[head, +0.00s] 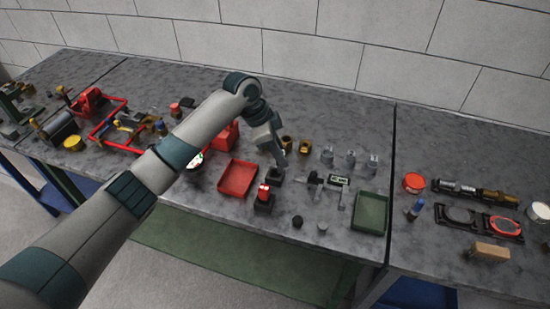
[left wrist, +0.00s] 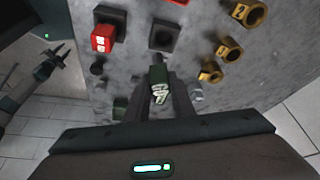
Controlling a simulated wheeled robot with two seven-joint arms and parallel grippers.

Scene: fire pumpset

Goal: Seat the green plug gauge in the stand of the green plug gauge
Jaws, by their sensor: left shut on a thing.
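The green plug gauge (left wrist: 158,83), with pale markings on its end, is between the fingers of my left gripper (left wrist: 157,95) in the left wrist view. In the head view my left gripper (head: 282,158) points down over the table, and I cannot make out the gauge there. A black stand with an empty square socket (left wrist: 163,36) lies just beyond the gauge in the wrist view. That stand also shows in the head view (head: 273,175), close below the gripper. The gauge looks apart from it. My right gripper (left wrist: 55,58) appears at the left of the wrist view, fingers apart and empty.
A red gauge (head: 264,192) sits in a similar black stand beside the empty one. Gold numbered pieces (head: 305,146) and grey ones (head: 350,158) stand behind. A red tray (head: 237,179), a caliper (head: 314,181) and a green tray (head: 386,214) lie around.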

